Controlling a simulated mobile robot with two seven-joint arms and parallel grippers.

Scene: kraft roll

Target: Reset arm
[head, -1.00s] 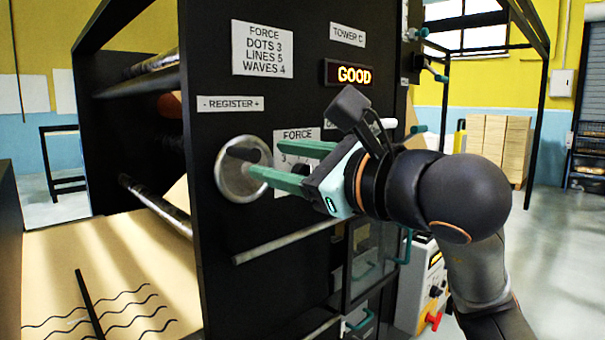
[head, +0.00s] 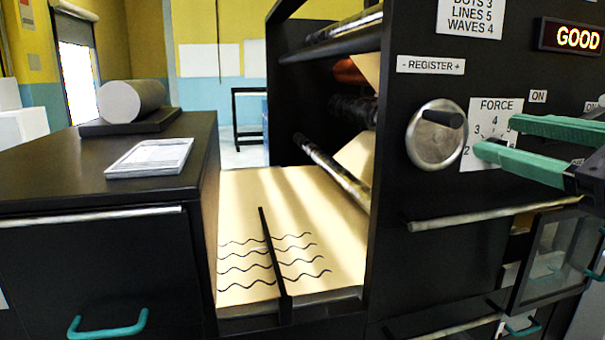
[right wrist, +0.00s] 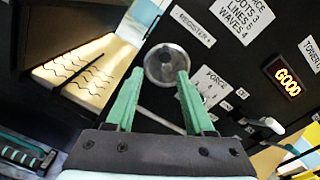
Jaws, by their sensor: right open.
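My right gripper (head: 495,137) reaches in from the right edge in the head view. Its two green fingers are apart with nothing between them. The fingertips overlap the FORCE dial plate (head: 480,112), just right of the round metal register knob (head: 428,150); I cannot tell whether they touch the panel. In the right wrist view, the open fingers (right wrist: 160,74) point toward the same knob (right wrist: 167,63), which appears between and beyond the tips. The rest of my right arm is outside the head view. My left gripper is not in view.
Left of the black machine panel (head: 395,250), brown paper (head: 240,190) with wavy lines runs under a black bar (head: 267,240). A black cabinet (head: 60,175) carries a grey roll (head: 135,98) and a white tablet-like sheet (head: 150,157). A lit GOOD display (head: 577,38) is at upper right.

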